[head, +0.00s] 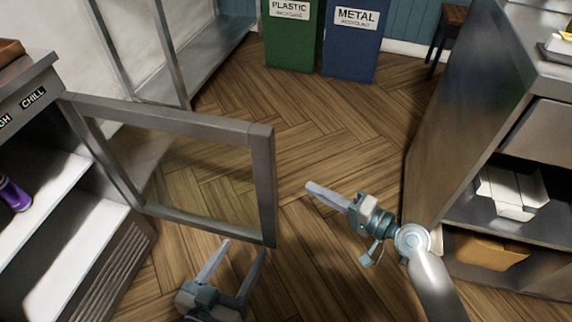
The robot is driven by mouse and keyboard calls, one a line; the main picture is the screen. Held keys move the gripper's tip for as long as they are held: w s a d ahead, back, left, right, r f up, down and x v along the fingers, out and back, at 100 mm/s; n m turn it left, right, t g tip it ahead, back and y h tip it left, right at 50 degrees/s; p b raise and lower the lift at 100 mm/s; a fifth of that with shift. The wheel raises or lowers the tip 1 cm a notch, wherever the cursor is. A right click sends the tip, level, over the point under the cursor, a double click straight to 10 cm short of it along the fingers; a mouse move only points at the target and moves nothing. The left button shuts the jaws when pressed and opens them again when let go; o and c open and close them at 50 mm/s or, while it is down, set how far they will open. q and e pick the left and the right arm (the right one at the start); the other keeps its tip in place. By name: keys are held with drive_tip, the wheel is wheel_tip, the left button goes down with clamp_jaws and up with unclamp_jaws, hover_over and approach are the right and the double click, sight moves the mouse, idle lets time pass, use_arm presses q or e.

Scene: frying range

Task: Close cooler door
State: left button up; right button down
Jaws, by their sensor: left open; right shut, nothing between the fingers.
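The cooler (110,265) stands at the left, with its shelves exposed. Its glass door (262,185) has a grey metal frame and stands wide open, reaching out to the right over the floor. My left gripper (243,250) is open and empty at the bottom of the view, near the lower outer corner of the door; I cannot tell whether it touches the frame. My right gripper (312,188) is shut and empty, to the right of the door and apart from it.
A steel counter (455,110) with shelves holding boxes (510,190) stands at the right. Green (292,40) and blue (352,45) recycling bins stand at the back, near a dark stool (452,18). The wooden floor between is clear.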

use_arm(q)
drive_tip(key=shift+d+r, duration=0.25)
drive_tip(key=shift+r, duration=0.1)
use_arm(e)
drive_tip(key=shift+m+y, duration=0.8)
drive_tip(key=shift+y, duration=0.1)
drive_tip(key=w+r, duration=0.1)
drive_tip(key=r, duration=0.1)
drive_tip(key=w+d+r, duration=0.1)
drive_tip(key=w+r, duration=0.1)
drive_tip(key=shift+w+d, duration=0.1)
drive_tip(key=shift+d, duration=0.05)
use_arm(q)
drive_tip(key=shift+a, duration=0.1)
use_arm(e)
drive_tip(key=shift+w, duration=0.1)
use_arm(q)
drive_tip(key=shift+s+a+f+g+p, duration=0.2)
drive_tip(key=shift+f+g, duration=0.2)
drive_tip(key=shift+f, duration=0.35)
drive_tip(key=shift+s+a+f+g+p, duration=0.2)
drive_tip(key=shift+f+g, duration=0.2)
drive_tip(key=shift+f, duration=0.3)
use_arm(e)
drive_tip(key=w+a, duration=0.1)
drive_tip(key=a, duration=0.8)
drive_tip(key=shift+w+a, duration=0.15)
drive_tip(key=shift+w, duration=0.2)
drive_tip(key=shift+s, duration=0.1)
